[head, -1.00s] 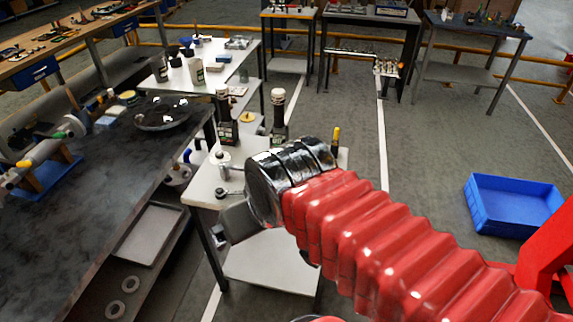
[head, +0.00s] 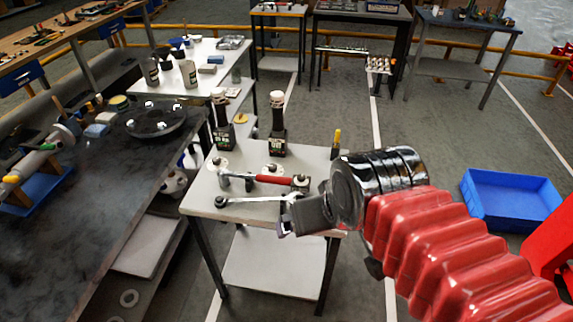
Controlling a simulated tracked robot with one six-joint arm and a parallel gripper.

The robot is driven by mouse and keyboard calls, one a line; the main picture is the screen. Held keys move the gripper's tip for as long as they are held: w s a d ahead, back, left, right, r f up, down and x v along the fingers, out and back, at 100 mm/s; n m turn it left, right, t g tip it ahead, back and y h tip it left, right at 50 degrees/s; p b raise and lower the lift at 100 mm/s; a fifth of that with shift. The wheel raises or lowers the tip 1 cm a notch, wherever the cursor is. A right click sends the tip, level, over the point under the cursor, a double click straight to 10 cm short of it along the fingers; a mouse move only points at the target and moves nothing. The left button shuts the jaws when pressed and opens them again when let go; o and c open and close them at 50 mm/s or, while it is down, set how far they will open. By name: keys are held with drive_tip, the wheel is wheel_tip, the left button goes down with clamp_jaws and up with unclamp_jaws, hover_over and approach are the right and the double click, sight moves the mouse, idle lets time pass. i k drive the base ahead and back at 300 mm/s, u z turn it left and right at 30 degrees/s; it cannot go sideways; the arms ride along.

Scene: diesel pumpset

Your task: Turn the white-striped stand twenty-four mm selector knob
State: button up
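My gripper (head: 291,218) shows at the end of my red-sleeved arm, low over the front right edge of a small white-topped table (head: 205,206). Its fingers are small and partly hidden, so I cannot tell whether they are open. Two dark upright stands with pale tops, a left one (head: 223,130) and a right one (head: 277,128), stand at the back of this table, apart from my gripper. Light markings show on their bases, but I cannot tell which is white-striped. No selector knob or size marking can be made out clearly.
A red-handled tool (head: 270,180) and a silver wrench (head: 245,199) lie on the small table, close to my gripper. A yellow-topped marker (head: 336,140) stands at its right. A dark bench (head: 90,225) is at left, a blue crate (head: 510,203) on open floor at right.

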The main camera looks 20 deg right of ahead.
sight(272, 167)
drive_tip(key=u, duration=1.15)
drive_tip(key=i, duration=0.4)
drive_tip(key=z, duration=0.25)
